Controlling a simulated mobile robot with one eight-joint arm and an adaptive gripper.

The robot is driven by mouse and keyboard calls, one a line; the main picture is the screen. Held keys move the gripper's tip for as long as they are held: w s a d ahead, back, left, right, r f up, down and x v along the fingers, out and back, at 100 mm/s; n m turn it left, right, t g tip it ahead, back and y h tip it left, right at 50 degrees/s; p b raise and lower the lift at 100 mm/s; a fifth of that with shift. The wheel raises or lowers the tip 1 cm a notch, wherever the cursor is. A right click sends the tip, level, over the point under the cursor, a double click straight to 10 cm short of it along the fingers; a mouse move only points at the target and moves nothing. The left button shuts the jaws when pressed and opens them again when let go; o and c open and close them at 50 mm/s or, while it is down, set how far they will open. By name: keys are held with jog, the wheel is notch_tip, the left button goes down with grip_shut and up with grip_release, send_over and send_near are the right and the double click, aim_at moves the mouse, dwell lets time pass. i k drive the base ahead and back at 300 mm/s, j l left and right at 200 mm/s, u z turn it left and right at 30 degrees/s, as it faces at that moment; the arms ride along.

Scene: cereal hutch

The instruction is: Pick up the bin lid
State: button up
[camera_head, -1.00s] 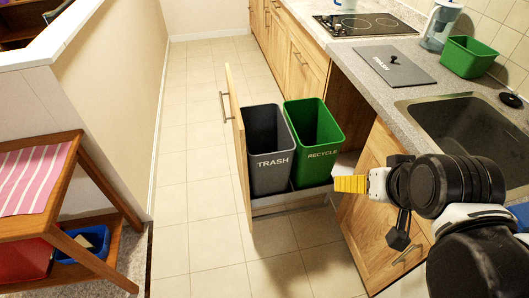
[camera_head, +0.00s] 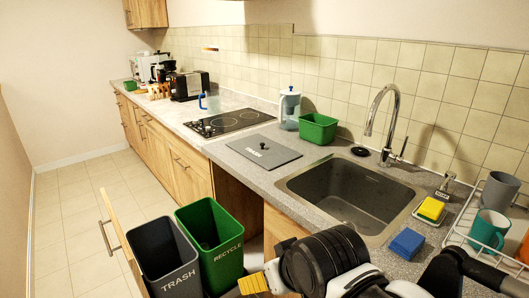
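The bin lid (camera_head: 277,155) is a flat grey panel marked TRASH with a small black knob. It lies on the counter between the cooktop and the sink. My gripper (camera_head: 253,284), with yellow ridged finger pads, is low in the view, in front of the lower cabinet and right of the bins. It is well below and apart from the lid. Its finger gap cannot be made out. The grey TRASH bin (camera_head: 166,262) and the green RECYCLE bin (camera_head: 212,245) stand open in the pulled-out drawer.
A green tub (camera_head: 318,129) and a water pitcher (camera_head: 289,110) stand behind the lid. The sink (camera_head: 350,190) with its tall faucet (camera_head: 380,115) is to the right. Sponges and a dish rack (camera_head: 470,235) are at the far right. Tiled floor (camera_head: 75,225) is free at left.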

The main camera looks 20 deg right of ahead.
aim_at(269, 154)
jog(key=i+j+z, duration=0.15)
jog(key=i+z, duration=0.3)
jog(key=i+j+z, duration=0.45)
jog(key=i, duration=0.15)
jog(key=i+j+z, duration=0.45)
